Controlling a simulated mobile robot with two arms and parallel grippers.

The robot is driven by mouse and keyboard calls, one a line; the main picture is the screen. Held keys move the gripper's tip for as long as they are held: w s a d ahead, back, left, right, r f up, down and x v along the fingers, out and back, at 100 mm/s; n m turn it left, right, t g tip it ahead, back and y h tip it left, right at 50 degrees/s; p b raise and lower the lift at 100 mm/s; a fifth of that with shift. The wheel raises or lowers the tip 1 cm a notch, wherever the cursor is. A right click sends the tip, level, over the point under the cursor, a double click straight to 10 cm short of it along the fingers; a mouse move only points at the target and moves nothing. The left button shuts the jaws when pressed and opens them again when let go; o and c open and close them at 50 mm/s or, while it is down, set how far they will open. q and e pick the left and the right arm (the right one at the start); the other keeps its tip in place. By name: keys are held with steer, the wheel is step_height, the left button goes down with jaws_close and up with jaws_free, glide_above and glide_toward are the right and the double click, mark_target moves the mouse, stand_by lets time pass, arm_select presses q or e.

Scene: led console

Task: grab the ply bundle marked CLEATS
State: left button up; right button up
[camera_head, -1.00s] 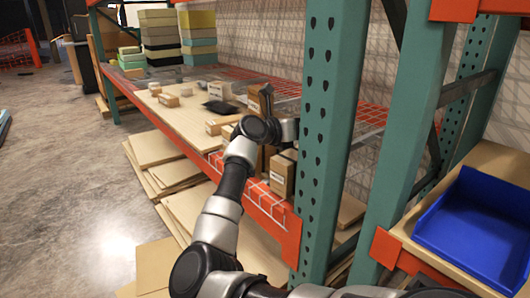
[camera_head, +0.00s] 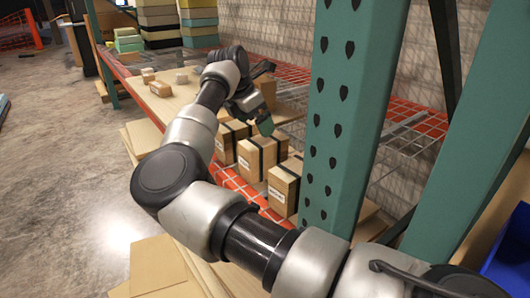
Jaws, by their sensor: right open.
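Several tan ply bundles with black straps stand in a row along the front of the shelf. One is a left bundle (camera_head: 224,146), one a middle bundle (camera_head: 250,161), and one a right bundle (camera_head: 283,193) beside the green post. Each has a small white label on its front, too small to read, so I cannot tell which is marked CLEATS. My right gripper (camera_head: 267,98) is open above and behind the row, with its fingers over the left and middle bundles. It seems empty. My arm hides part of the shelf behind. My left gripper is not in view.
A green perforated post (camera_head: 345,110) stands just right of the bundles. Small blocks (camera_head: 160,88) lie on the wooden board to the left. Stacked bins (camera_head: 160,24) stand at the far end. A blue tray (camera_head: 508,255) is at the right edge.

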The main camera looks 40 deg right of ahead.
mark_target(262, 140)
steer(key=x, duration=0.3)
steer(key=shift+s+f, duration=0.15)
steer(key=shift+f, duration=0.2)
steer(key=shift+d+f, duration=0.3)
steer(key=shift+f, duration=0.35)
steer(key=x, duration=0.4)
steer(key=shift+s+p, duration=0.1)
steer(key=shift+p, duration=0.2)
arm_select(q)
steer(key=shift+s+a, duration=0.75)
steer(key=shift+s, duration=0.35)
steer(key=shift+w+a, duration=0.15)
arm_select(e)
steer(key=shift+f, duration=0.1)
steer(key=c, duration=1.3)
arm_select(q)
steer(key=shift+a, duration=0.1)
arm_select(e)
steer(key=shift+c, duration=0.4)
